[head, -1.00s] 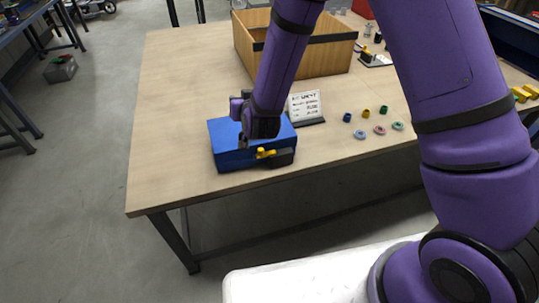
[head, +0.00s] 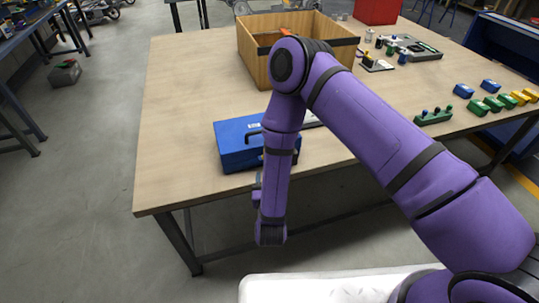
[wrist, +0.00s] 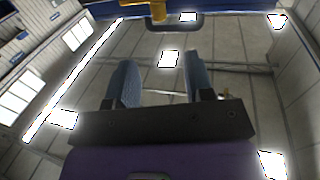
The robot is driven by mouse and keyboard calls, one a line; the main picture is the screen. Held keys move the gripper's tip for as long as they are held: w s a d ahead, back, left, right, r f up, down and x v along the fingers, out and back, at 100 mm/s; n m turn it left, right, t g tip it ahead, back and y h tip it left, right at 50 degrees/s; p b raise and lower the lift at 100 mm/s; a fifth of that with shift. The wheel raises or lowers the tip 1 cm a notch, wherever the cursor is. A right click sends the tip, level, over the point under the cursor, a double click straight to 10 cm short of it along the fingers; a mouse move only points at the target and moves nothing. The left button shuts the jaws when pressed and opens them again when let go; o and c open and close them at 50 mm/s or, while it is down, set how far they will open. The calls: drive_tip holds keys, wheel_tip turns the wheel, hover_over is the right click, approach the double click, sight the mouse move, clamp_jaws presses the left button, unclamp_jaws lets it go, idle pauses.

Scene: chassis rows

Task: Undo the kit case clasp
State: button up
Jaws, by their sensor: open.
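The blue kit case (head: 232,150) stands near the front edge of the table in the head view, lid down. A dark handle shows on it. My forearm hides the case's front and the clasp there. In the wrist view a yellow clasp (wrist: 158,10) shows at the top, beside a dark rounded bar, under the blue edge of the case. My gripper (wrist: 162,75) is open and empty. Its two fingers point up towards the clasp, apart from it. In the head view my wrist hangs low in front of the table edge, and the fingers are hidden.
A wooden open box (head: 285,77) stands behind the case on the table (head: 185,90). A green holder (head: 433,117) and several blue, green and yellow blocks lie to the right. The table left of the case is clear.

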drive_tip(key=w, duration=0.8)
drive_tip(key=shift+w, duration=0.25)
drive_tip(key=shift+w+a, duration=0.1)
drive_tip(key=shift+w, duration=1)
clamp_jaws()
